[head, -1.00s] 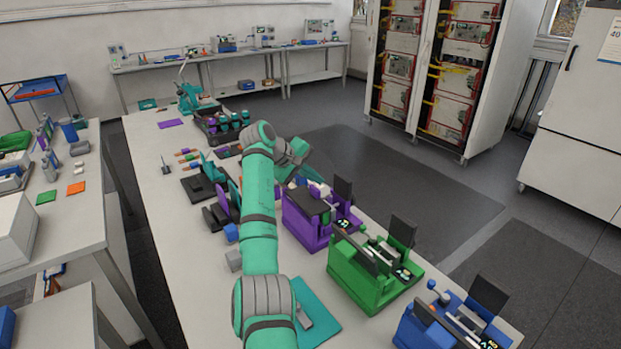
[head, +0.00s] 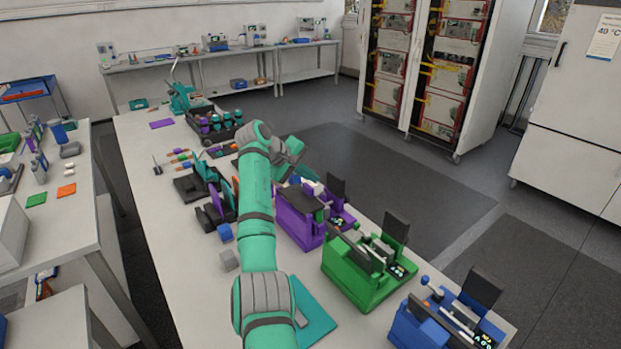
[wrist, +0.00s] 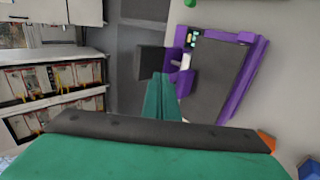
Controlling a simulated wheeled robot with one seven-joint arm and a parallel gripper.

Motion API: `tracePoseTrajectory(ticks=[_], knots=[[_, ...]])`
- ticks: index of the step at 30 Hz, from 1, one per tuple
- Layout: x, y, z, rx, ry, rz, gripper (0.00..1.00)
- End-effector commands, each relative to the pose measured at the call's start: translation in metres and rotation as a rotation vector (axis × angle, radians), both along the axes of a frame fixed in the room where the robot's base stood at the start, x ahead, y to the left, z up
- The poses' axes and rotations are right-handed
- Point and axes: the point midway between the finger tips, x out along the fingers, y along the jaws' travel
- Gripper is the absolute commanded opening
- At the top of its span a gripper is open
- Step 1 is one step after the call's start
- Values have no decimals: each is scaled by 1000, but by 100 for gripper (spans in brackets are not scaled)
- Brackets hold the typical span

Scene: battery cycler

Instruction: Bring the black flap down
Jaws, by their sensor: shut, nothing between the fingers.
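A purple device (head: 288,228) stands on the bench just right of my forearm. Its black flap (head: 336,189) stands up at the far right end of the device. In the wrist view the black flap (wrist: 151,61) is a dark square left of the purple frame (wrist: 252,68). A wide dark panel (wrist: 218,78) covers much of the device. My gripper (wrist: 161,80) is shut and empty, its teal fingers pointing toward the gap between flap and frame. I cannot tell whether it touches the flap.
A green device (head: 350,282) and a blue device (head: 415,330) stand nearer on the same bench, each with a raised black flap. A dark rack (head: 205,130) and small parts lie farther along. Grey floor is open to the right.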

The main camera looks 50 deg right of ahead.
Motion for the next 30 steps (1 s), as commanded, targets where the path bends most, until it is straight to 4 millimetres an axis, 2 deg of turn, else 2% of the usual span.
tracePoseTrajectory(ticks=[5,12,18,24,30], knots=[[2,1,25,-2,-2,4,0],[1,0,76,-2,-2,0,0],[1,1,112,-1,0,1,0],[5,4,132,0,-1,6,0],[6,5,136,0,0,8,0]])
